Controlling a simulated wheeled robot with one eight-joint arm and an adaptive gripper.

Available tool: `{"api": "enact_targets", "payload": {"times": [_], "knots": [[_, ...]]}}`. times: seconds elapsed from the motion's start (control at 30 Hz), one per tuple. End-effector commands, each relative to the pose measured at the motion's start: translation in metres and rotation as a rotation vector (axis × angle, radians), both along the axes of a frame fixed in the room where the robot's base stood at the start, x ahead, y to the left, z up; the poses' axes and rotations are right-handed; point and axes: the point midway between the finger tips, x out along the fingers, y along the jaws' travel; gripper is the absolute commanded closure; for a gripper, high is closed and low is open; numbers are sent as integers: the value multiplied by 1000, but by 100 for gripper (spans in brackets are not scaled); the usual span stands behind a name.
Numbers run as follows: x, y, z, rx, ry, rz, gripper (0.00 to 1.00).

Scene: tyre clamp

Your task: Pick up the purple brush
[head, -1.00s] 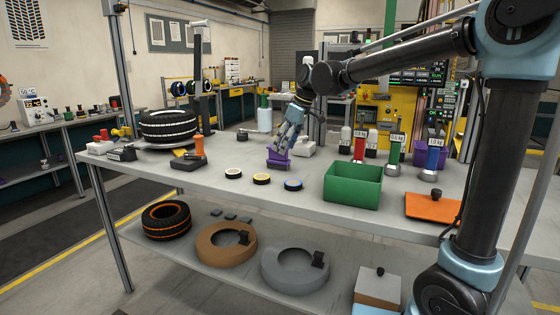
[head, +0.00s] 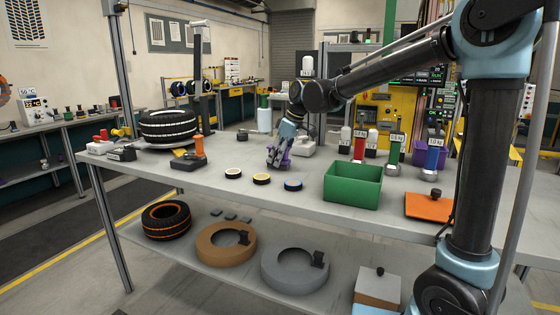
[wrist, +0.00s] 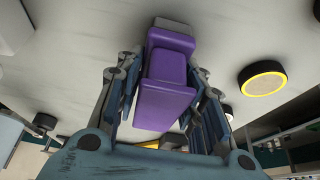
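The purple brush (wrist: 167,75) lies on the workbench between the two fingers of my gripper (wrist: 165,72). In the wrist view it looks like a blocky purple body with a stepped top, and a small pale piece shows at its far end. In the head view my gripper (head: 278,160) is low at the bench top, and its fingers largely hide the purple brush (head: 281,162). The fingers stand on both sides of the brush with a narrow gap visible, so my gripper looks open around it.
A green bin (head: 352,187) stands to the right. A white block (head: 304,147) is close behind on the right. The bench (head: 215,207) is clear near its front edge.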

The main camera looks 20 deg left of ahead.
Motion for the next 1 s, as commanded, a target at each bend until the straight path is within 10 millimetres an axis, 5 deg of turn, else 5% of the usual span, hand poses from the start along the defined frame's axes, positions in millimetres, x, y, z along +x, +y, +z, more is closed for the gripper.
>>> {"api": "enact_targets", "payload": {"times": [0.1, 0.47, 1.0], "knots": [[0, 0, 0, 0, 0, 0, 95], [0, 0, 5, 0, 0, 0, 95], [0, 0, 86, 0, 0, 0, 95]]}}
